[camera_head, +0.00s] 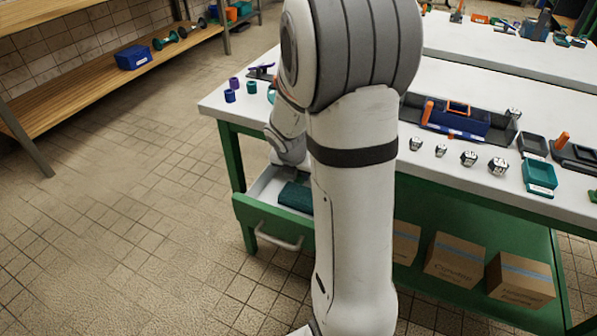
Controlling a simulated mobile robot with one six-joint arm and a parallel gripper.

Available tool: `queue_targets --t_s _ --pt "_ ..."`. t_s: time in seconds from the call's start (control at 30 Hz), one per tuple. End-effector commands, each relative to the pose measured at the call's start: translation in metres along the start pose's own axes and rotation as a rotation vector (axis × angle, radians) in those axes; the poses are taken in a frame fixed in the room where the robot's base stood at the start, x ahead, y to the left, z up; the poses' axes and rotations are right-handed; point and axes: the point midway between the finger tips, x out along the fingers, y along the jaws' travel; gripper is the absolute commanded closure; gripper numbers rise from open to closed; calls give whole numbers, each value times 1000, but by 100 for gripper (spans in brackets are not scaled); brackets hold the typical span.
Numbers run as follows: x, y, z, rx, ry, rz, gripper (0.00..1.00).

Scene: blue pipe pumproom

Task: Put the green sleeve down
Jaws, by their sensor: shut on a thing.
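A small teal-green piece (271,94) shows at the left edge of my arm, near the left end of the white-topped table. It may be the green sleeve, but my arm hides most of it, and I cannot tell whether it is held or stands on the table. My gripper's fingers are hidden behind my own arm; only white wrist links show beside the table edge.
An open drawer (274,229) with a dark green item (296,197) juts out below the table's left end. A blue toolbox (462,124), several small dark-and-white blocks and a teal bin (539,175) stand on the right. Cardboard boxes (455,260) sit below. The left floor is clear.

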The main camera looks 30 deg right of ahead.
Motion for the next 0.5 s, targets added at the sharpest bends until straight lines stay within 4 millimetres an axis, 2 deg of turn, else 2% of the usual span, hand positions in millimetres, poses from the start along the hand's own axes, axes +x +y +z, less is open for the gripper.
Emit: queue_targets --t_s 0.03,0.3,0.5 --pt "2 0 -1 0 1 0 74" --pt "1 -1 0 2 0 -1 53" --pt "1 -1 0 2 0 -1 53"
